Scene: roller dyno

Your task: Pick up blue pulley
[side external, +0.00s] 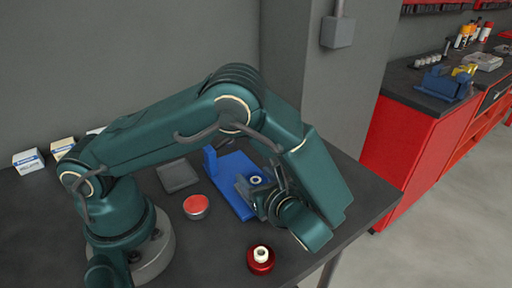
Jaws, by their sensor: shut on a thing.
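My gripper (251,191) points down and left over a blue base plate with an upright block (227,172). It is shut on the blue pulley (256,180), of which mainly the pale ring-shaped hub shows. The pulley's blue body is hard to tell from the blue plate behind it and is partly hidden by the jaws. I cannot tell whether the pulley touches the plate. A red pulley (261,261) with a pale hub stands apart on the dark table, near its front edge.
A round tin with a red top (196,206) and a flat grey square (178,175) lie left of the blue plate. Small boxes (28,161) stand at the back left by the wall. A grey pillar (318,85) rises behind. Red cabinets (408,140) stand off to the right.

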